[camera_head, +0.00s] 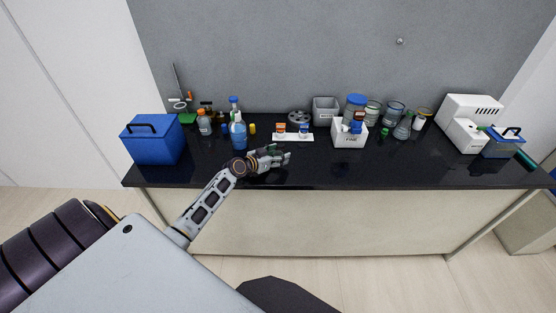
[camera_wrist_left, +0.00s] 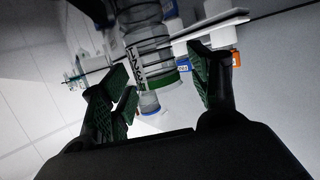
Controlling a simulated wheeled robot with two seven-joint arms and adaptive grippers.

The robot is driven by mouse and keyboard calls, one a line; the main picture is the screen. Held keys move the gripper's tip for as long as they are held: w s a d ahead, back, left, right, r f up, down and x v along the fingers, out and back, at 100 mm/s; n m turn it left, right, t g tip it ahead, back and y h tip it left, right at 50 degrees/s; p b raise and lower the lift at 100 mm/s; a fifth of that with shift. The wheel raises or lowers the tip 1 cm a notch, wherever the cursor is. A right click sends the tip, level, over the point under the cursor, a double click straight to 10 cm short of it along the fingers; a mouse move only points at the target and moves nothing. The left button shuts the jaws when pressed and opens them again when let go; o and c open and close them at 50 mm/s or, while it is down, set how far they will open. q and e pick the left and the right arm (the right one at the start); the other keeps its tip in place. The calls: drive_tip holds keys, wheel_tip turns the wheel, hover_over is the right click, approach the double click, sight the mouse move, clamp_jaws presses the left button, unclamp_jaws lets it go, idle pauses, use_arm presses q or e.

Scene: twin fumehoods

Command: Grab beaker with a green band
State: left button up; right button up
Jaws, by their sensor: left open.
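In the left wrist view a clear beaker with a green band (camera_wrist_left: 150,55) and printed marks appears between my finger tips, seen tilted; I cannot tell how near it is. My left gripper (camera_head: 284,156) is open over the front middle of the black bench top in the head view. In the wrist view its dark fingers with green pads (camera_wrist_left: 166,90) stand apart, not closed on anything. In the head view a clear vessel with a greenish rim (camera_head: 373,112) stands at the back right; I cannot tell if it is the same one. My right gripper is not in view.
A white rack (camera_head: 293,137) with orange and blue vials lies behind the gripper. A white box (camera_head: 348,136), a blue case (camera_head: 153,140), a blue bottle (camera_head: 238,133) and a white device (camera_head: 462,122) stand on the bench (camera_head: 330,176). The front of the bench top is mostly clear.

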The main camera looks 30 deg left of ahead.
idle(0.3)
use_arm(q)
drive_tip(key=c, duration=1.1)
drive_tip(key=shift+r, duration=0.15)
wheel_tip(320, 180, up, 10)
idle(0.6)
